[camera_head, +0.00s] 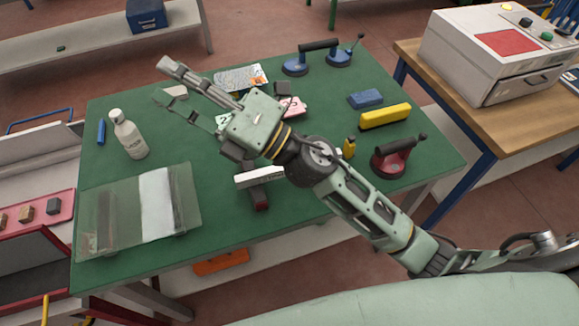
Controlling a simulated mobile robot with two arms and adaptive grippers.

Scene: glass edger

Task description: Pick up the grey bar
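A small pale grey bar (176,92) lies on the green table top near its far left part. My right gripper (164,82) reaches in from the lower right, with its two fingers spread wide apart. In this view the bar shows between the fingers, near the tips. The gripper looks empty, and I cannot tell how high it is above the bar. My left gripper is not in view.
The green table (240,225) also bears a white bottle (129,135), a glass sheet (110,212), a yellow block (384,115), a blue block (365,99), a red suction cup (392,158) and a blue double suction lifter (318,58). A white-headed tool (258,177) lies below my wrist.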

